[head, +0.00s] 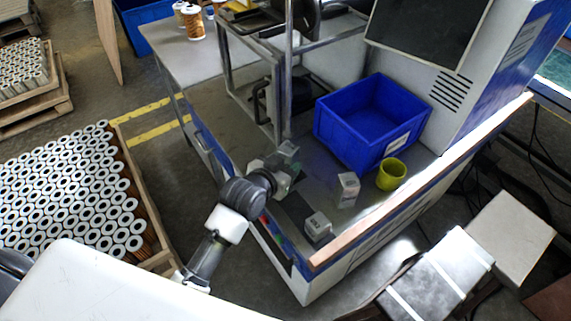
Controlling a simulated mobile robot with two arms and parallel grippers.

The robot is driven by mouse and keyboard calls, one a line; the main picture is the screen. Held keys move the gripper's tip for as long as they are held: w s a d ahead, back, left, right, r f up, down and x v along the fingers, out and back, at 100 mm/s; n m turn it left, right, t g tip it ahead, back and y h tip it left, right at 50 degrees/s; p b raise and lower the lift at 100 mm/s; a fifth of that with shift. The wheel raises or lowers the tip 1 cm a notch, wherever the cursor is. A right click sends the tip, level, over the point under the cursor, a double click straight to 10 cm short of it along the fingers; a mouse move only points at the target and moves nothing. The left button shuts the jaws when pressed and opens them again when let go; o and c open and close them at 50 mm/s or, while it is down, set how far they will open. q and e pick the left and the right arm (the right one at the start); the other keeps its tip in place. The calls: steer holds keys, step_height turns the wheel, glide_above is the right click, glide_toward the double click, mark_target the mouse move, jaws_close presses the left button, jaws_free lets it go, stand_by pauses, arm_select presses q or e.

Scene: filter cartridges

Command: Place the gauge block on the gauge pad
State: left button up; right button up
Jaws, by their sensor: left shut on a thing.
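My left gripper (282,167) reaches in from the left over the bench top. It is shut on a small grey block, probably the gauge block, which is largely hidden by the fingers. A dark flat patch (293,207), perhaps the gauge pad, lies on the bench just below the gripper in the picture. I cannot tell how high the held block is above the bench. Two other small grey-white blocks with markings stand to the right: one block (348,189) near the yellow cup and one block (318,227) near the front edge. My right gripper is not in view.
A blue bin (362,130) and a yellow cup (391,174) stand right of the gripper. A metal frame (277,85) rises behind it. A wooden rail (405,193) edges the bench. A crate of filter cartridges (75,190) is on the floor at left.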

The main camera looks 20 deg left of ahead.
arm_select(q)
steer(key=shift+f, duration=0.55)
steer(key=o, duration=1.2)
steer(key=shift+r, duration=0.25)
steer(key=v, duration=1.2)
steer(key=shift+r, duration=0.4)
